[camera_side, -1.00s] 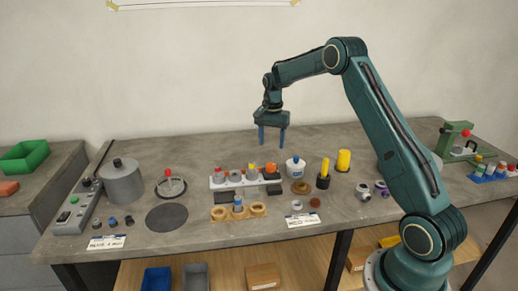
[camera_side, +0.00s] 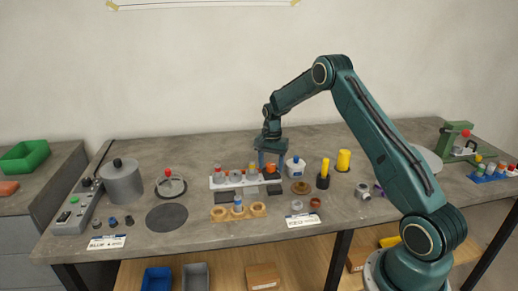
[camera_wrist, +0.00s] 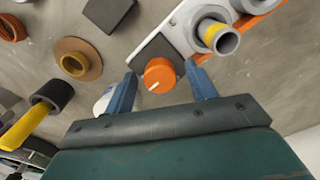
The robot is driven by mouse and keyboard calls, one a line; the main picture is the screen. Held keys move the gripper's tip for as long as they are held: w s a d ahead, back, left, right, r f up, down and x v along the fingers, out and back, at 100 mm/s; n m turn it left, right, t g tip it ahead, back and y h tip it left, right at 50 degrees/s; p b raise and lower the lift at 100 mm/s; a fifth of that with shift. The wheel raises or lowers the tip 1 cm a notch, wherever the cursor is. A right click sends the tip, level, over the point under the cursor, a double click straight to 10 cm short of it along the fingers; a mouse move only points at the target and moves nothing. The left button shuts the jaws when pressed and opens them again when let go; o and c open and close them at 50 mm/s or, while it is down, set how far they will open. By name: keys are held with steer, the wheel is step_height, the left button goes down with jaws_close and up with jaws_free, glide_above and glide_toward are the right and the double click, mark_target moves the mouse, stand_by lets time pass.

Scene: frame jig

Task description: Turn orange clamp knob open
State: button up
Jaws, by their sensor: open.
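The orange clamp knob (camera_wrist: 159,75) is round, with a white line on its top, and sits at the end of the white frame jig (camera_wrist: 185,27). In the side view the knob (camera_side: 271,169) shows at the right end of the jig (camera_side: 217,184), partly behind my gripper. My gripper (camera_side: 271,161) points down over that end. In the wrist view the blue fingers of my gripper (camera_wrist: 160,78) are open, one on each side of the knob. I cannot tell whether they touch it.
A white container with a blue label (camera_side: 295,170) stands close to the right of my gripper. A brown flanged ring (camera_wrist: 77,60) and a black cup with a yellow handle (camera_wrist: 45,98) are nearby.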

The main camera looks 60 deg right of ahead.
steer(key=c, duration=1)
steer(key=shift+n, duration=0.5)
steer(key=n, duration=1.2)
steer(key=shift+n, duration=0.3)
steer(key=n, duration=0.4)
steer(key=shift+w+r, duration=0.1)
steer(key=shift+n, duration=0.3)
